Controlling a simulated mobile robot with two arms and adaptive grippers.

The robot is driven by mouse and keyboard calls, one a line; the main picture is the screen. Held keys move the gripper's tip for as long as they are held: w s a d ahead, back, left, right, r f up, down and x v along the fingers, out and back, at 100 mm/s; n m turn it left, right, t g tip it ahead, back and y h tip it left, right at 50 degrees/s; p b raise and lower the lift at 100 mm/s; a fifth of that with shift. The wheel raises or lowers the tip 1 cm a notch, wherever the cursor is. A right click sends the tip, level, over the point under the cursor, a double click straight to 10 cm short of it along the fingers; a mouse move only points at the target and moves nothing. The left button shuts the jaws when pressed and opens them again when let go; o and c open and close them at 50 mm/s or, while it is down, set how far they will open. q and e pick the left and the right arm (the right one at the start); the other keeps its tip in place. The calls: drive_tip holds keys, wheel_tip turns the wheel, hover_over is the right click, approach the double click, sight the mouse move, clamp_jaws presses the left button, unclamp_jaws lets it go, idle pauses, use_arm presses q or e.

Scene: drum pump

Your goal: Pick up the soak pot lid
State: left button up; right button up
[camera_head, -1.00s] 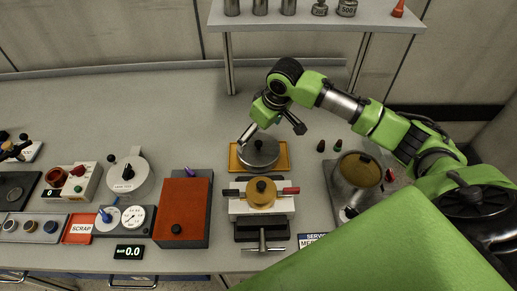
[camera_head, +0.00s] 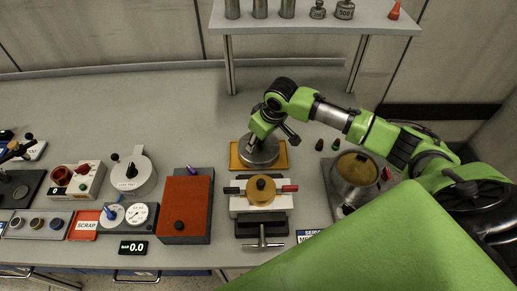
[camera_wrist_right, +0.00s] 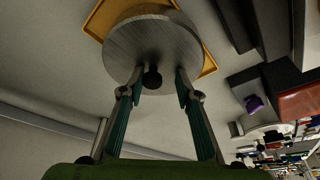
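The soak pot lid (camera_head: 260,156) is a round grey metal disc with a dark knob. It lies on a yellow tray (camera_head: 235,158) in the head view. In the right wrist view the lid (camera_wrist_right: 150,42) fills the upper middle, its black knob (camera_wrist_right: 152,78) towards me. My right gripper (camera_head: 269,139) is over the lid. Its two fingers are apart, one on each side of the knob, with gaps showing in the right wrist view (camera_wrist_right: 158,80). The head view hides the knob behind the gripper. My left gripper is not in view.
An open metal pot (camera_head: 354,178) with brownish contents stands to the right, partly behind my arm. A clamp-like fixture (camera_head: 260,212) stands in front of the tray, and a red-topped box (camera_head: 183,206) to its left.

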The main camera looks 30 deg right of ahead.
drive_tip(key=shift+s+d+f, duration=0.15)
drive_tip(key=shift+s+f, duration=0.25)
drive_tip(key=shift+f, duration=0.15)
clamp_jaws()
drive_tip(key=shift+d+f, duration=0.1)
drive_tip(key=shift+f, duration=0.1)
drive_tip(key=shift+r, duration=0.1)
drive_tip(key=shift+w+r, duration=0.1)
drive_tip(key=shift+r, duration=0.2)
drive_tip(key=r, duration=0.3)
drive_tip(key=r+b, duration=0.1)
drive_tip(key=r, duration=0.2)
drive_tip(key=r+b, duration=0.1)
drive_tip(key=r, duration=0.2)
drive_tip(key=shift+w+r, duration=0.1)
drive_tip(key=shift+w, duration=0.2)
drive_tip(key=shift+r+p, duration=0.45)
drive_tip(key=shift+r, duration=0.2)
wheel_tip(320, 180, up, 2)
drive_tip(key=p, duration=0.3)
drive_tip(key=shift+r+p, duration=0.1)
drive_tip(key=shift+p, duration=0.3)
